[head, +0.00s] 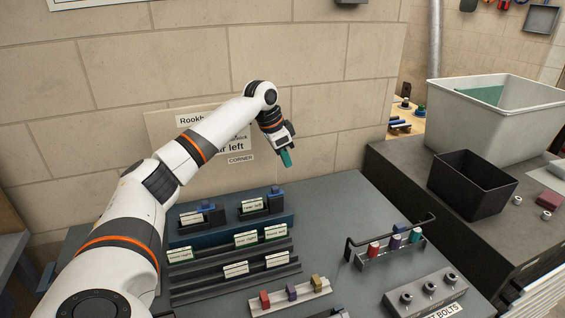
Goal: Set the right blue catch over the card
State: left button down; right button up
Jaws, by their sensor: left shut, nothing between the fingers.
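A blue rack (228,230) on the grey bench carries two dark holders, each with a white card. The right card (252,206) stands in the right holder, with the right blue catch (275,193) at that holder's right end. The left card (190,218) stands in the left holder, with another blue catch (208,206) beside it. Whether the right catch lies over its card is too small to tell. My left gripper (287,159), with teal fingertips, is shut and empty, above and behind the right holder, apart from it. My right gripper is not in view.
Black rails with several white cards (246,239) lie in front. A white strip with coloured blocks (291,292), a black bent handle (390,237) and a bolt block (430,291) stand nearer and right. A black bin (472,184) and grey tub (495,107) stand at right.

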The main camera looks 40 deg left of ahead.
aim_at(281, 191)
pick_arm(q)
jog(key=f+p, duration=0.1)
jog(key=f, duration=0.1)
jog(key=s+f+p, duration=0.1)
jog(key=f, duration=0.2)
jog(key=f+p, duration=0.1)
jog(key=f, duration=0.1)
jog(key=shift+s+a+f, duration=0.2)
jog(key=shift+s+a, duration=0.05)
jog(key=shift+a, duration=0.05)
jog(key=shift+w, duration=0.1)
jog(key=shift+f, duration=0.1)
